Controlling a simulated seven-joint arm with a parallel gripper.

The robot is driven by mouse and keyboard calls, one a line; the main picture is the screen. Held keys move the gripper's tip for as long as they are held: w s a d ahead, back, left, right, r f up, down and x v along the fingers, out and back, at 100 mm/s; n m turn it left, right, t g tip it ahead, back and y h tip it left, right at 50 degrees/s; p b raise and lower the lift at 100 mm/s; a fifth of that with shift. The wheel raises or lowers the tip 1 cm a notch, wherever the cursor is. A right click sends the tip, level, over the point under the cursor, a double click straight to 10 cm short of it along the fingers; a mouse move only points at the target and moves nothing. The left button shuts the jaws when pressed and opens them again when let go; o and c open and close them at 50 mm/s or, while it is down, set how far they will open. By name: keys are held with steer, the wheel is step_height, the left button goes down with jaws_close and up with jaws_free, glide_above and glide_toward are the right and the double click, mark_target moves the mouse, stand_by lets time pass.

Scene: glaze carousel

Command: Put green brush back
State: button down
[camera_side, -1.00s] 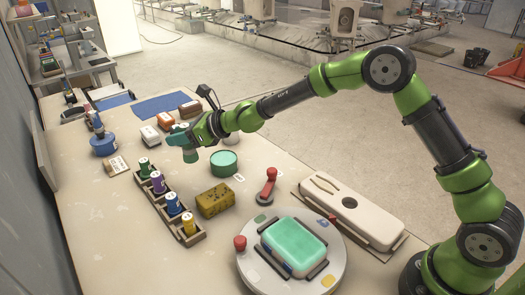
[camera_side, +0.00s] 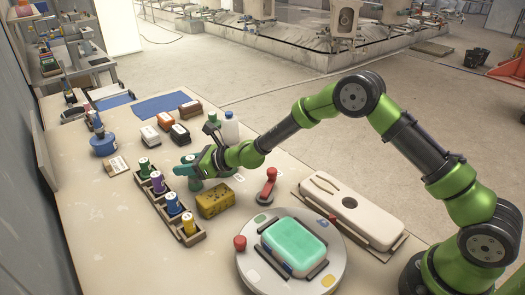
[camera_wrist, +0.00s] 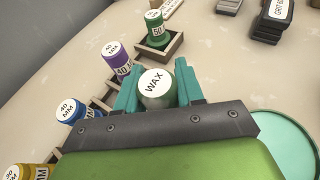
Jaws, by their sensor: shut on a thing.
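My gripper (camera_side: 188,172) is shut on a green cylinder with a white top marked WAX (camera_wrist: 157,88); in the side view its green body (camera_side: 195,185) shows below the fingers. I hold it to the right of a wooden rack (camera_side: 163,208). A green piece marked 50 (camera_side: 143,167) stands in the rack's far compartment; it also shows in the wrist view (camera_wrist: 157,32). Purple (camera_side: 158,182), blue (camera_side: 173,204) and yellow (camera_side: 189,227) pieces stand in the other compartments. Whether the held cylinder touches the table cannot be told.
A teal round tub (camera_wrist: 285,140) is right of my gripper. Green (camera_side: 213,118) and white (camera_side: 230,129) bottles stand behind my wrist. A turntable (camera_side: 258,281) carries a teal dish (camera_side: 293,245).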

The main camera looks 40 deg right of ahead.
steer(key=shift+f, duration=0.15)
steer(key=c, duration=0.7)
jaws_free()
